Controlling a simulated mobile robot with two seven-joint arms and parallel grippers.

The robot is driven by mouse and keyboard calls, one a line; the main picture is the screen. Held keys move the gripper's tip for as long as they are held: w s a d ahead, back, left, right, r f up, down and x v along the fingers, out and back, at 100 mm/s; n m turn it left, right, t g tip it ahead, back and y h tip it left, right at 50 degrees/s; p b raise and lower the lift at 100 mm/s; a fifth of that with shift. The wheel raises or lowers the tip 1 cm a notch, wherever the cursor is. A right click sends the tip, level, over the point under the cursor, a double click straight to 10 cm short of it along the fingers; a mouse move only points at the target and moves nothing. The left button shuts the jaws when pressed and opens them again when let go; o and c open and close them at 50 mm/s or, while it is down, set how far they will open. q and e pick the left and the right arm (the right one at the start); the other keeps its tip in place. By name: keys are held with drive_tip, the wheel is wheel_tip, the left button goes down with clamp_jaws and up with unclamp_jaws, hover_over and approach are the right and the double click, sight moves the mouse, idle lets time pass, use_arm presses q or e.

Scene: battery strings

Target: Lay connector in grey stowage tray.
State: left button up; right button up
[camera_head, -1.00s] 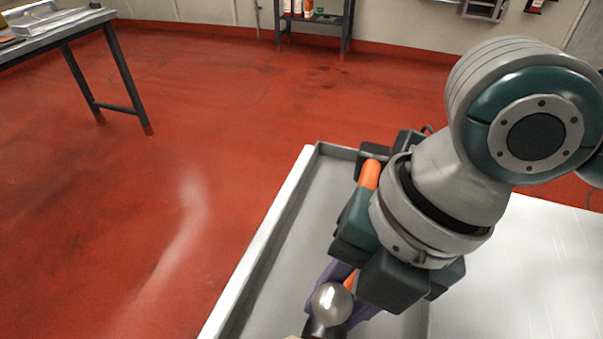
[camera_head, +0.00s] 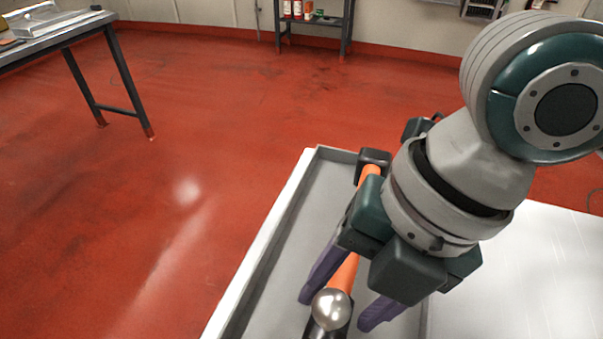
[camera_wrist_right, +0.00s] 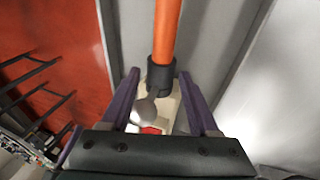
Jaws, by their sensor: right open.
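My right gripper (camera_head: 340,309) is open over the grey stowage tray (camera_head: 334,154), with its two purple fingers spread. In the right wrist view a cream block with a red patch (camera_wrist_right: 169,109), apparently the connector, shows low between the fingers (camera_wrist_right: 163,92). It is partly hidden by a silver knob and the gripper body. I see no finger closed on it. Whether it rests on the tray floor is hard to tell. My left gripper is not in view.
An orange bar (camera_head: 343,274) with a black collar and a shiny silver knob (camera_head: 331,308) lies in the tray between the fingers. The white tabletop (camera_head: 540,265) right of the tray looks clear. A grey bench (camera_head: 62,32) and a shelf (camera_head: 316,22) stand farther off.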

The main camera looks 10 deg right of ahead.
drive_tip(key=p+v, duration=0.2)
drive_tip(key=v, duration=0.8)
drive_tip(key=shift+r, duration=0.2)
